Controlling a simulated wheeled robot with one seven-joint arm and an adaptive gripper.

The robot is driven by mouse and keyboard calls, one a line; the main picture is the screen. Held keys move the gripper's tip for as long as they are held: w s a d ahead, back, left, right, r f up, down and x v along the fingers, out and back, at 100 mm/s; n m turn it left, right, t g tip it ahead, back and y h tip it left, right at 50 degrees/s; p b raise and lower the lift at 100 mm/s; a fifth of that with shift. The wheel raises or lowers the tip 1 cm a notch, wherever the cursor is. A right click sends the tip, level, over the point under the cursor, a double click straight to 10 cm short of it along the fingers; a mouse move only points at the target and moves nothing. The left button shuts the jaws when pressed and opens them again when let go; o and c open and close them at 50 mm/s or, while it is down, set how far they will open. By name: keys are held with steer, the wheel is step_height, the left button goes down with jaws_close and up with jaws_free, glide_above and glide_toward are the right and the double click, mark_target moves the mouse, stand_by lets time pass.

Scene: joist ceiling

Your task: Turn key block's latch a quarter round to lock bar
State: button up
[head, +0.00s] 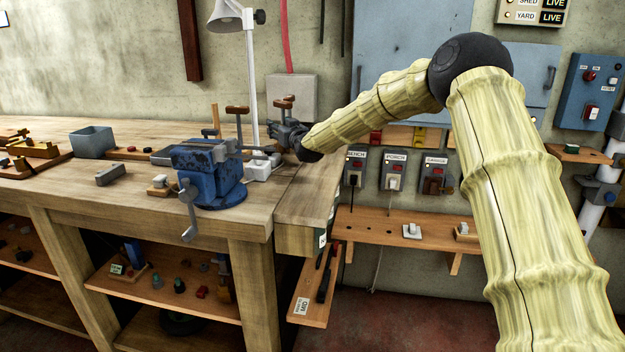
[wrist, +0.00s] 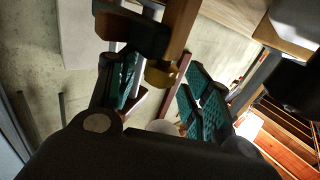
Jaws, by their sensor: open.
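My gripper (head: 277,131) is at the back right of the workbench, by two upright posts with brown wooden cross-handles. One handle (head: 284,104) is just above the gripper; the other handle (head: 237,110) stands to its left. In the wrist view my gripper (wrist: 163,88) is open, its green-padded fingers apart. A brown wooden piece (wrist: 180,28) with a darker crosspiece (wrist: 132,30) and a rounded brass-coloured part (wrist: 160,74) shows close by, partly between the fingers. I cannot tell which part is the key block's latch, or whether a finger touches it.
A blue vise (head: 208,172) stands at the bench front, left of the gripper. A white lamp post (head: 251,75) rises close behind. A grey bin (head: 92,139) and wooden pieces lie further left. Switch boxes (head: 394,171) hang on the wall right of the bench.

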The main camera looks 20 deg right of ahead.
steer(key=shift+d+n+y, duration=0.2)
steer(key=shift+n+y, duration=0.4)
steer(key=shift+y, duration=0.4)
